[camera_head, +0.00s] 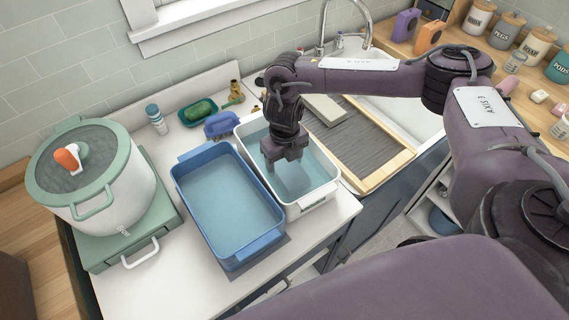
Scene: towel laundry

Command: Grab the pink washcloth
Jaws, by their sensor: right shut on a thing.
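My right gripper (283,167) points down into the white basin (333,187) of water, with its fingertips at or just above the water (290,182). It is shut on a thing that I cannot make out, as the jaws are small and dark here. I see no pink cloth in this view; the gripper and arm hide part of the basin. My left gripper is not in view.
A blue basin (250,258) of water stands left of the white one. A big lidded pot (110,195) is at the far left. A wooden-framed washboard (390,172) lies right of the basins, near the sink and tap (322,30). A blue brush (222,124) and green dish (200,110) sit behind.

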